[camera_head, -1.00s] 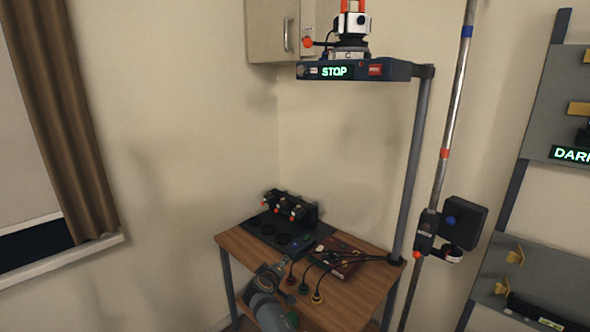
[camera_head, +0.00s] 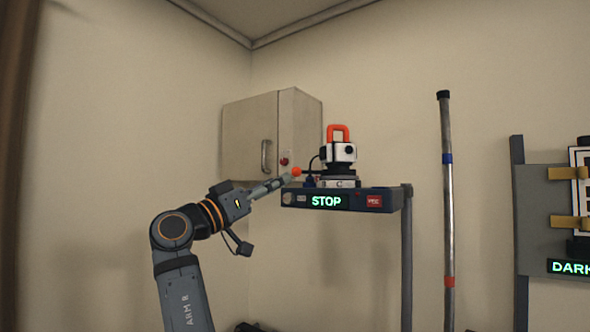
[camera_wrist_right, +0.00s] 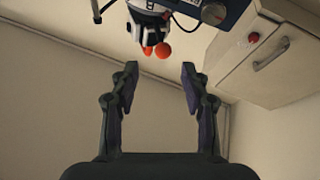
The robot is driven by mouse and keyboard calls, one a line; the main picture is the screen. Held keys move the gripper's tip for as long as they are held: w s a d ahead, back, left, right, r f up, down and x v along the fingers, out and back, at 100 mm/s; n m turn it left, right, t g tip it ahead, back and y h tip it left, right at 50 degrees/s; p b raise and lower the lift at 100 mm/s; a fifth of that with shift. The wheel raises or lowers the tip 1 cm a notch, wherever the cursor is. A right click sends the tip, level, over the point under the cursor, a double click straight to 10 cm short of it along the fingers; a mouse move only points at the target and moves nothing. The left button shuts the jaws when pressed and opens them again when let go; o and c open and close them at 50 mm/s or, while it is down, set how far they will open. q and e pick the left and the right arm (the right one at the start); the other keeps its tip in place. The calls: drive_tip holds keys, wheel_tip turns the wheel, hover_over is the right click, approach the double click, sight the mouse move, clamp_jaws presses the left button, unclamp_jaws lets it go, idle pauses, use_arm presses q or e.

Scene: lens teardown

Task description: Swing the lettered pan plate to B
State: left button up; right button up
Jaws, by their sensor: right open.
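The pan plate (camera_head: 341,183) sits on the dark shelf under a white and black device (camera_head: 341,154) with an orange handle. A letter C shows on the front of the plate. An orange ball knob (camera_head: 296,171) sticks out to the left of the device. My right gripper (camera_head: 285,180) is just left of and slightly below this knob. In the right wrist view the gripper (camera_wrist_right: 160,68) is open and empty, and an orange ball (camera_wrist_right: 163,50) shows just beyond the fingertips, apart from them. My left gripper is not in view.
The shelf (camera_head: 300,205) carries a lit STOP display (camera_head: 326,201) and a red button. A wall cabinet (camera_head: 250,135) stands behind my right gripper. A black cable (camera_head: 315,160) runs close to the knob. A vertical pole (camera_head: 447,200) stands to the right.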

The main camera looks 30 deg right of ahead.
sight(293, 169)
drive_tip(key=p+x, duration=0.1)
drive_tip(key=x, duration=0.1)
drive_tip(key=p+x, duration=0.1)
drive_tip(key=x, duration=0.2)
drive_tip(key=p+x, duration=0.1)
drive_tip(key=x, duration=0.1)
drive_tip(key=shift+w+d+p, duration=0.1)
drive_tip(key=shift+w+p, duration=0.2)
drive_tip(key=shift+d+r, duration=0.15)
drive_tip(key=shift+d, duration=0.45)
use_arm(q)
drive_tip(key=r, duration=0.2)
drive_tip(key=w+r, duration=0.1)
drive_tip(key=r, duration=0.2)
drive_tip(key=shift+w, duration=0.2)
use_arm(e)
drive_tip(key=shift+a, duration=0.1)
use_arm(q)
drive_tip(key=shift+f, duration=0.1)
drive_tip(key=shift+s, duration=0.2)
use_arm(e)
clamp_jaws()
